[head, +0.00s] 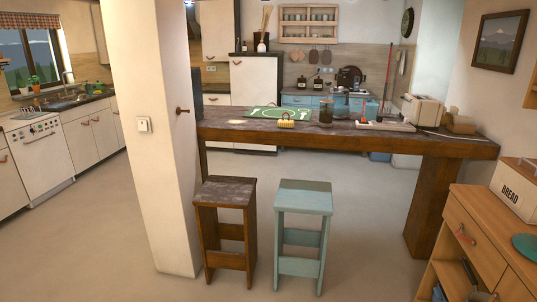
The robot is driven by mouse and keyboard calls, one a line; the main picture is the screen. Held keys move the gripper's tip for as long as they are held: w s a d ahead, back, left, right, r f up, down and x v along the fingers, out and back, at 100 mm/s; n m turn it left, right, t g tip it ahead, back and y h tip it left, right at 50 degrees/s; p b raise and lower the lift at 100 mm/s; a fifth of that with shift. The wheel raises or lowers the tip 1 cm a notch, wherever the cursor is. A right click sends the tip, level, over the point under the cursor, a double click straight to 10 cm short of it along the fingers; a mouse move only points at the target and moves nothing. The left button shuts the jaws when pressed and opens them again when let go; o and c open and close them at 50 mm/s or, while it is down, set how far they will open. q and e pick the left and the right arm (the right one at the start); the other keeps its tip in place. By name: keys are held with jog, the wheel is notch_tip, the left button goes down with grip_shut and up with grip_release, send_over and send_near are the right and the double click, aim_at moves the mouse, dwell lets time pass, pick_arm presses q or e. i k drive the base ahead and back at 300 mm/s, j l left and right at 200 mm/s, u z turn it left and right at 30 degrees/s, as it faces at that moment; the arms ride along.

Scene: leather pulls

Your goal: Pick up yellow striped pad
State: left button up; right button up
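A small yellow striped pad (286,124) lies on the wooden bar counter (345,138), near its front edge. It is small in the picture, with a dark shape just above it that I cannot make out. A green mat with white markings (258,114) lies right behind it and to its left. Neither of my grippers shows in the head view, so I cannot see their state.
A brown stool (225,192) and a light blue stool (304,196) stand before the counter. A white pillar (158,150) borders its left end. A jar (326,112) and a white board (386,126) are right of the pad. Open floor lies in front.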

aim_at(283, 123)
jog(key=i, duration=0.75)
jog(key=i+z, duration=0.15)
jog(key=i, duration=0.6)
jog(key=j, duration=0.1)
